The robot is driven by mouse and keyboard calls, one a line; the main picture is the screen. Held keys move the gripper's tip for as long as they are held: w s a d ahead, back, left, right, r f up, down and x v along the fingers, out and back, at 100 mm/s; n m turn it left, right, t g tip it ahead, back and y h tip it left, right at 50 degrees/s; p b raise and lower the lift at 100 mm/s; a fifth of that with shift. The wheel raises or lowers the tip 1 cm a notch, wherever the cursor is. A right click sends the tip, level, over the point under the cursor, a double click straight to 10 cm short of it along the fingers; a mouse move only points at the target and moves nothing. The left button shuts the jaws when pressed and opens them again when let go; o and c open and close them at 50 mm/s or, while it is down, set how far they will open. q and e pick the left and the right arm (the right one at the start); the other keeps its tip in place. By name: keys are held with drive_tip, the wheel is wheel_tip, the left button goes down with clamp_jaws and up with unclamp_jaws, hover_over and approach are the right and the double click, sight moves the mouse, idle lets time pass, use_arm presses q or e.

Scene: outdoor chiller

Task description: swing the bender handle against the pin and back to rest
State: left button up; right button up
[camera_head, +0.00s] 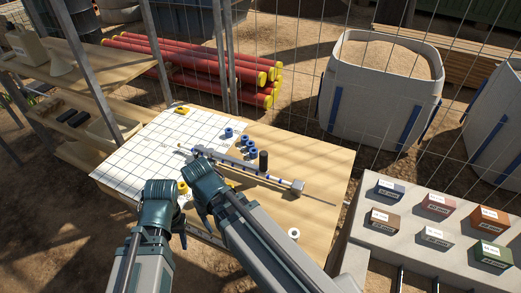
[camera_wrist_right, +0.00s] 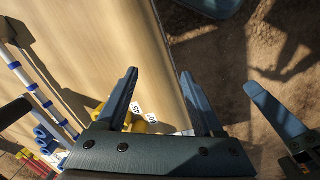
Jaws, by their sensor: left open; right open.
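The bender (camera_head: 250,171) lies across the middle of the table as a long pale bar with blue bands and a grey block (camera_head: 298,186) at its right end. A dark upright cylinder (camera_head: 263,160) stands beside the bar; I cannot tell whether it is the handle grip or the pin. The banded bar also shows at the left of the right wrist view (camera_wrist_right: 28,85). My right gripper (camera_head: 201,164) is open and empty near the bar's left end, hiding part of it. My left gripper (camera_head: 162,184) is open over the table's near left part, apart from the bar.
Several blue sleeves (camera_head: 250,145) lie behind the bar. A white gridded sheet (camera_head: 140,160) covers the table's left half. Yellow pieces with number tags (camera_wrist_right: 135,122) lie below my right gripper. A white ring (camera_head: 294,233) lies front right. Bare wood (camera_head: 320,165) is free at the right.

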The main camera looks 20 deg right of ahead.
drive_tip(key=w+d+r+m+p, duration=0.3)
drive_tip(key=w+d+r+p, duration=0.5)
drive_tip(key=w+d+r, duration=0.25)
use_arm(q)
wheel_tip(320, 180, up, 15)
drive_tip(key=p, duration=0.5)
use_arm(e)
wheel_tip(320, 180, up, 5)
drive_tip(key=m+y, duration=0.1)
drive_tip(key=m, duration=0.1)
hover_over(264, 161)
drive_tip(key=w, duration=0.2)
drive_tip(key=shift+s+d+f, duration=0.15)
drive_tip(key=shift+s+d, duration=0.05)
drive_tip(key=shift+s, duration=0.05)
drive_tip(key=shift+d, duration=0.15)
use_arm(q)
wheel_tip(264, 161, down, 14)
drive_tip(key=b, duration=1.3)
drive_tip(key=shift+b, duration=0.35)
use_arm(e)
wheel_tip(264, 161, down, 14)
use_arm(q)
drive_tip(key=shift+r, duration=0.15)
use_arm(e)
clamp_jaws()
